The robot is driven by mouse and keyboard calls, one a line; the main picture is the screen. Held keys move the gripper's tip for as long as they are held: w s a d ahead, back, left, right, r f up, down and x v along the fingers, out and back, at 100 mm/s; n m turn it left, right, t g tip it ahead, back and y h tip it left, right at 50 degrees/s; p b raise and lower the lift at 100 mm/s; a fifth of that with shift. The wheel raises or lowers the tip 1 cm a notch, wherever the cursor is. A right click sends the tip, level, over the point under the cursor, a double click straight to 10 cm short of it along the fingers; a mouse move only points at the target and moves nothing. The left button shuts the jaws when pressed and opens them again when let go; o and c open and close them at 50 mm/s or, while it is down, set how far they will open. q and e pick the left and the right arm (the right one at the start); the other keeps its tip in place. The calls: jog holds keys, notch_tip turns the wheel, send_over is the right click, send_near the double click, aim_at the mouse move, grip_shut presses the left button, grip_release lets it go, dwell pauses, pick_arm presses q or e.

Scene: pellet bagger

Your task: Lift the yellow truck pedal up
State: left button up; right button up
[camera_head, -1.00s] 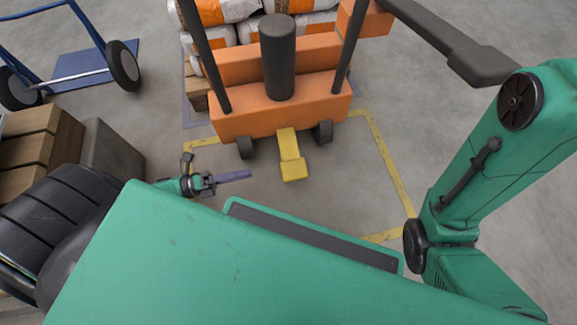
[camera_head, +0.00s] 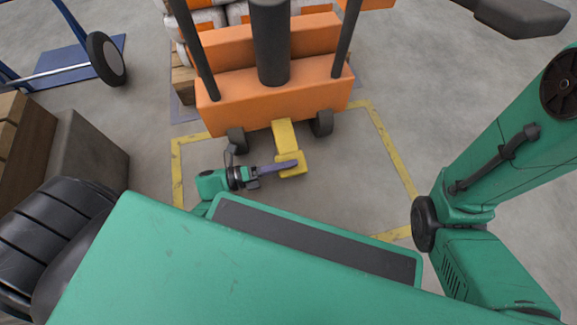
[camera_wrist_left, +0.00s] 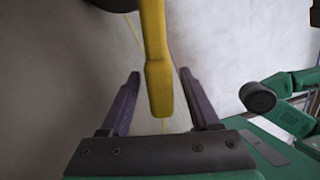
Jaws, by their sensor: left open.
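The yellow pedal (camera_head: 288,142) sticks out from the base of the orange truck (camera_head: 270,98), low between its two small black wheels. My left gripper (camera_head: 292,164) reaches in from the left, its purple fingers overlapping the pedal's near end in the head view. In the left wrist view the yellow pedal (camera_wrist_left: 158,75) comes down from the top, its end between the two spread fingers of my left gripper (camera_wrist_left: 160,80). A gap shows on both sides, so the fingers are open and not clamped on it. My right gripper is out of view.
White and orange bags (camera_head: 205,22) are stacked behind the truck. A blue hand cart (camera_head: 70,60) stands at the left, near a wooden crate (camera_head: 22,145) and a grey block (camera_head: 85,155). Yellow floor lines (camera_head: 388,150) surround the truck's front; the floor right of the pedal is clear.

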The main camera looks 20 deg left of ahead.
pick_arm(q)
jog(key=shift+w+d, duration=0.2)
jog(key=shift+d, duration=0.1)
grip_shut()
jog(key=shift+a, duration=0.1)
dwell(1.1)
